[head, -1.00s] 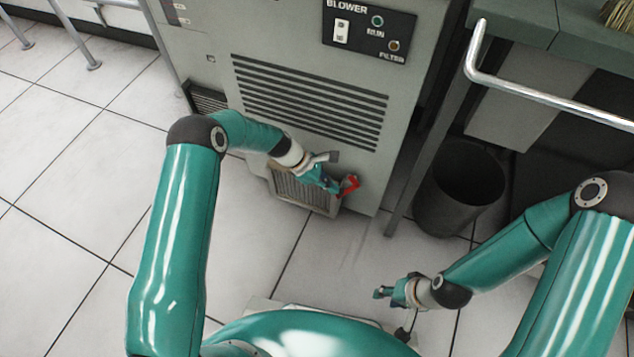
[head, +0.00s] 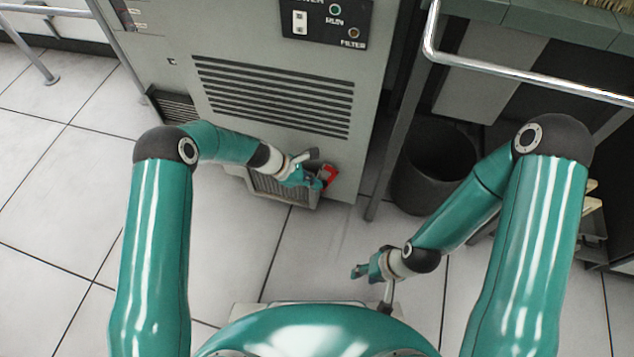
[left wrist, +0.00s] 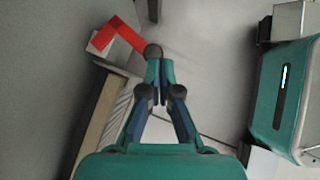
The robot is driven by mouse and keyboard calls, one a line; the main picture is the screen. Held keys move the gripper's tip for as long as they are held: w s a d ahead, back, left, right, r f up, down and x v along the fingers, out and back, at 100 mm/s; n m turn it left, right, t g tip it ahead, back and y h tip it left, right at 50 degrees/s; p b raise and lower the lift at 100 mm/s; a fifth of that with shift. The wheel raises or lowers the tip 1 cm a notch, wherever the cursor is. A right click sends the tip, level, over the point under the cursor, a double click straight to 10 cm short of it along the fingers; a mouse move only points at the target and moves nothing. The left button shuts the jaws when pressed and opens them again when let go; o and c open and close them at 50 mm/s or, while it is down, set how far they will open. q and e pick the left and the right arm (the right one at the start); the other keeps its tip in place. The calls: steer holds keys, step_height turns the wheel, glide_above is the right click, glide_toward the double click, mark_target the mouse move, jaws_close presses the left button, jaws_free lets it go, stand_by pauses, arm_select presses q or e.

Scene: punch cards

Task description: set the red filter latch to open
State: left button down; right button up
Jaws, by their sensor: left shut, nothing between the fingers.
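The red filter latch (head: 329,174) is low on the front of the grey blower unit, at the right end of the filter grille (head: 283,190). In the left wrist view the latch (left wrist: 122,36) is a bent red lever on a pale block. A dark round knob (left wrist: 153,52) sits at its near end. My left gripper (head: 314,181) is beside the latch. Its fingers (left wrist: 160,74) are shut with nothing between them, with the tips right by the knob; I cannot tell if they touch. My right gripper (head: 358,272) is away from the unit, above the floor; its jaws are too small to read.
The grey blower unit (head: 185,57) has a slotted vent and a panel (head: 325,22) marked FILTER. A dark bin (head: 432,165) stands to its right, under a bench with a metal rail (head: 520,80). The tiled floor (head: 60,215) at left is clear.

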arm_select(q)
steer(key=shift+w+a, duration=0.5)
steer(key=shift+w, duration=0.15)
